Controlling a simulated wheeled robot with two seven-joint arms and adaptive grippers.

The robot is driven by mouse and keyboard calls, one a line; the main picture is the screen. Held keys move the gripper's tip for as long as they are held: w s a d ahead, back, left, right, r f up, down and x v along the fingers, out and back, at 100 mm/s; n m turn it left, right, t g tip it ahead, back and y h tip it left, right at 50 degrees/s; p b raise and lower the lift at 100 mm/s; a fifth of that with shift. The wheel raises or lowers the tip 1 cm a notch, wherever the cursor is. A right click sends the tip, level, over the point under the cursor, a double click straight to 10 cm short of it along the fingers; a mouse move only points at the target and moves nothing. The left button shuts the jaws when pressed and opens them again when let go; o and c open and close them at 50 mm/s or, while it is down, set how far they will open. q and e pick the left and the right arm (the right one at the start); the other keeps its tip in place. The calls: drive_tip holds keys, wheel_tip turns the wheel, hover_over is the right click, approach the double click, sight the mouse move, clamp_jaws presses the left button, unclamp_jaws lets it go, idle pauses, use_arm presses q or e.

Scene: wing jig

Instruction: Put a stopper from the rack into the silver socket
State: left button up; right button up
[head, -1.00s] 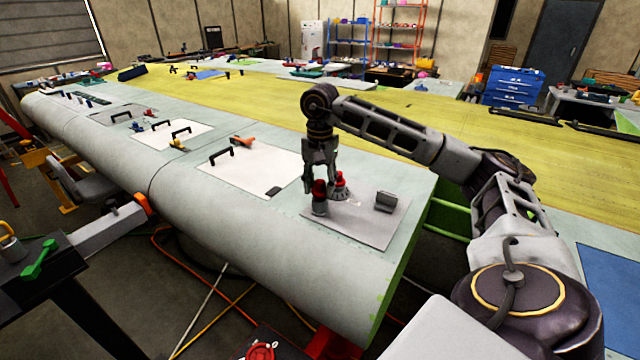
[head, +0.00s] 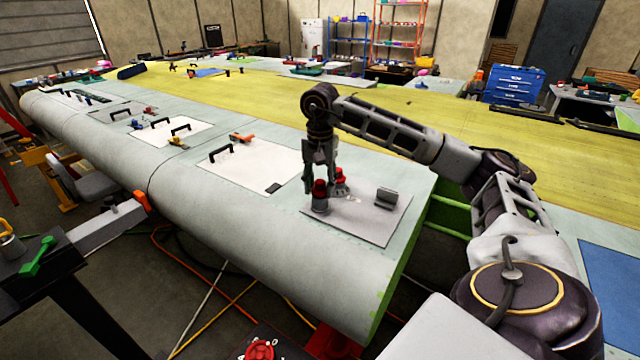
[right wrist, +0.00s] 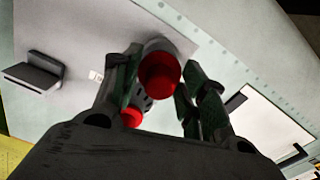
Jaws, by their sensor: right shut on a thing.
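A red stopper (head: 320,187) stands upright on the grey, silver-looking socket (head: 320,205) at the front left of a grey plate. My right gripper (head: 319,178) points down over it, shut on the stopper. In the right wrist view the stopper (right wrist: 160,76) shows between the fingers, with the round socket (right wrist: 160,47) directly behind it. How deep the stopper sits is hidden. A second red stopper (right wrist: 131,118) is in the rack (head: 339,191), just behind and right of the socket. My left gripper is not in view.
The grey plate (head: 365,225) lies on the wing surface and has free room in front. A grey block (head: 386,197) stands on its right. A white panel (head: 250,170) with a black handle and an orange tool lies to the left.

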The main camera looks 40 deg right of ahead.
drive_tip(key=shift+f, duration=0.1)
drive_tip(key=o, duration=1.1)
drive_tip(key=shift+r, duration=5.9)
drive_tip(key=shift+r, duration=0.1)
